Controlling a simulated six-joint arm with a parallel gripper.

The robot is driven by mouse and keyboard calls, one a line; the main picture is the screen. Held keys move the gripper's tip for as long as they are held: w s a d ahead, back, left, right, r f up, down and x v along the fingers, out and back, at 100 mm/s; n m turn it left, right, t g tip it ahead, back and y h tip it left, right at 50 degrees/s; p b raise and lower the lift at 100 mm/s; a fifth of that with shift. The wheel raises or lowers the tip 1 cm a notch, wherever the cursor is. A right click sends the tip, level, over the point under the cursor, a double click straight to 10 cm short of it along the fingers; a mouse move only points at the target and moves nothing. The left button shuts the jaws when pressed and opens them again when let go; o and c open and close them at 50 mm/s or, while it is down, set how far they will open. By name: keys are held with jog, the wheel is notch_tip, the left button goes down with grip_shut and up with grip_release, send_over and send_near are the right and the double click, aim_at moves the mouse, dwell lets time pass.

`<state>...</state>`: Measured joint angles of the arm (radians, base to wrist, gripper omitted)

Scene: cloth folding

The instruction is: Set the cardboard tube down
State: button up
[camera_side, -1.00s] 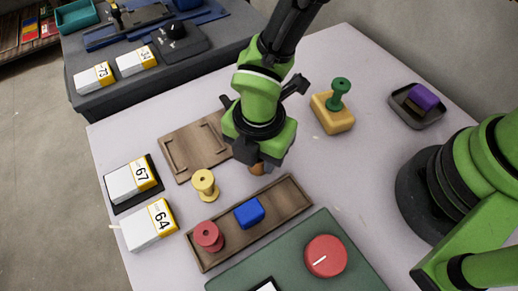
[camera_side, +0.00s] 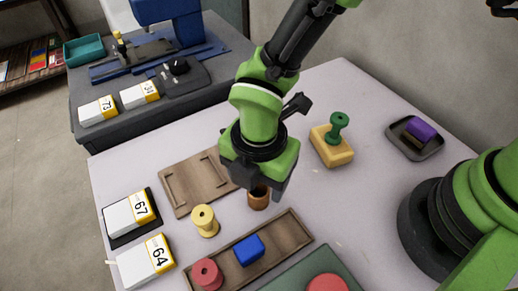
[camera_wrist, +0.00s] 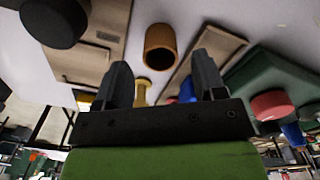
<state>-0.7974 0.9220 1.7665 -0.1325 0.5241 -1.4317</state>
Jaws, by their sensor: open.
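The cardboard tube (camera_side: 259,199) is a short brown hollow cylinder. It stands upright on the pale table, between the wooden board and the long wooden tray. In the wrist view the tube (camera_wrist: 160,48) shows its open end, beyond and between my two fingertips. My gripper (camera_side: 258,183) is just above the tube, pointing down, and hides part of its top in the side view. In the wrist view my gripper (camera_wrist: 163,72) has its fingers spread apart with nothing held between them.
A yellow spool (camera_side: 204,220) stands left of the tube. The wooden tray (camera_side: 286,237) in front holds a blue block (camera_side: 249,249) and a red spool (camera_side: 207,273). A wooden board (camera_side: 190,187) lies behind left. A yellow block with a green knob (camera_side: 332,146) is to the right.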

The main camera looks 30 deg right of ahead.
notch_tip(320, 180, up, 9)
jog(key=d+r+m+t+y, duration=0.2)
jog(key=d+r+m+t, duration=0.1)
jog(key=d+r+m, duration=0.85)
jog(key=s+d+r+m+t, duration=0.4)
jog(key=s+d+m, duration=0.4)
jog(key=m, duration=0.8)
jog(key=shift+s+d+r+m, duration=0.35)
jog(key=shift+s+d+r, duration=0.05)
jog(key=shift+d+r, duration=0.4)
